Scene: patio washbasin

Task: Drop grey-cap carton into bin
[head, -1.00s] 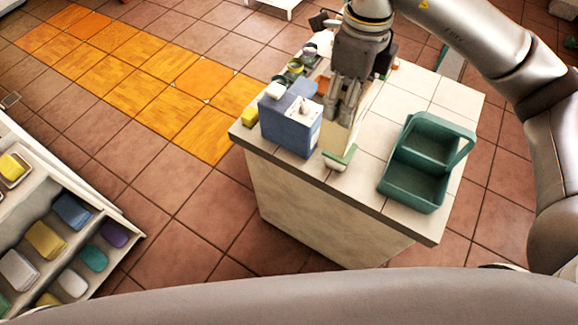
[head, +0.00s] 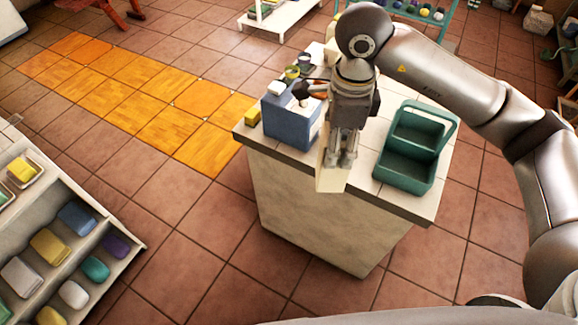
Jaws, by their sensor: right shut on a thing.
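My right gripper (head: 343,160) points down at the front edge of the counter, shut on a pale cream carton (head: 331,180). The carton's lower end overlaps the counter's front edge in the picture; it looks held up, but its exact height is unclear. The gripper covers much of it, and I cannot make out a grey cap. No thing in view is clearly the bin. My left gripper is not in view.
A teal two-part caddy (head: 406,172) stands right of the carton on the tiled counter (head: 366,183). A blue box (head: 287,128) and a yellow block (head: 253,116) stand left of it. A shelf with coloured soaps (head: 125,262) is at lower left. Floor in front is clear.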

